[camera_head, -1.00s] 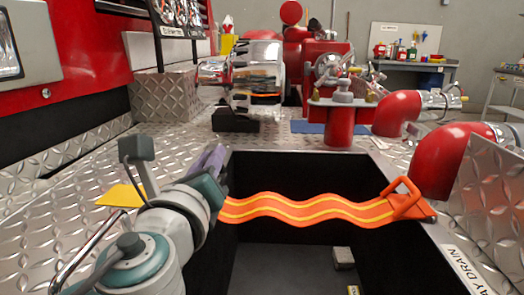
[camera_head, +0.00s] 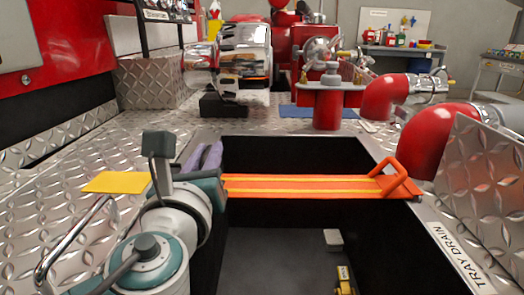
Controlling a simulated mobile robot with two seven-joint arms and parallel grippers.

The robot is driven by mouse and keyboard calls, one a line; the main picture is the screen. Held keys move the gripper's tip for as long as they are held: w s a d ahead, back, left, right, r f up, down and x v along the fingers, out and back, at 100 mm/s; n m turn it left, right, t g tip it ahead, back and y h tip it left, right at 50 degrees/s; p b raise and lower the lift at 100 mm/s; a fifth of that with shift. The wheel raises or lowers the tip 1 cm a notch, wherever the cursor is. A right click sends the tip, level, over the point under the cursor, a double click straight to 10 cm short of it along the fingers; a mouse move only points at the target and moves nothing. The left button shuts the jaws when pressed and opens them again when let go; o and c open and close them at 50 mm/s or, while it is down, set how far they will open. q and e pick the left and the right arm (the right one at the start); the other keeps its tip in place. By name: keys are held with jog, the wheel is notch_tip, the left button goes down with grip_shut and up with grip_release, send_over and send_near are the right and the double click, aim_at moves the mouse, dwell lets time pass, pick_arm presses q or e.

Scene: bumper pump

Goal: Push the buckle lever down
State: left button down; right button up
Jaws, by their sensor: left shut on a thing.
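An orange strap with yellow stripes (camera_head: 300,186) runs straight and flat across the open dark tray. At its right end, on the tray's right rim, is an orange buckle (camera_head: 402,190). Its loop-shaped lever (camera_head: 392,170) stands up at a slant. My left gripper (camera_head: 206,156), with purple fingers, is at the tray's left edge by the strap's left end. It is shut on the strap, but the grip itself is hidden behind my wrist. My right gripper is not in view, and nothing touches the lever.
The tray (camera_head: 290,138) is deep, with a small pale block (camera_head: 333,237) and a yellow item (camera_head: 345,280) at its bottom. Red pipes (camera_head: 430,142) and a tread-plate panel (camera_head: 487,170) crowd the right side. A yellow sheet (camera_head: 117,182) lies on the left deck.

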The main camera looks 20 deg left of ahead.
pick_arm(q)
jog(key=c, duration=0.9)
grip_release()
jog(key=shift+d+f, duration=0.1)
jog(key=shift+d, duration=0.05)
jog(key=shift+o, duration=0.2)
jog(key=shift+s, duration=0.4)
jog(key=p+v, duration=0.1)
jog(key=v, duration=0.8)
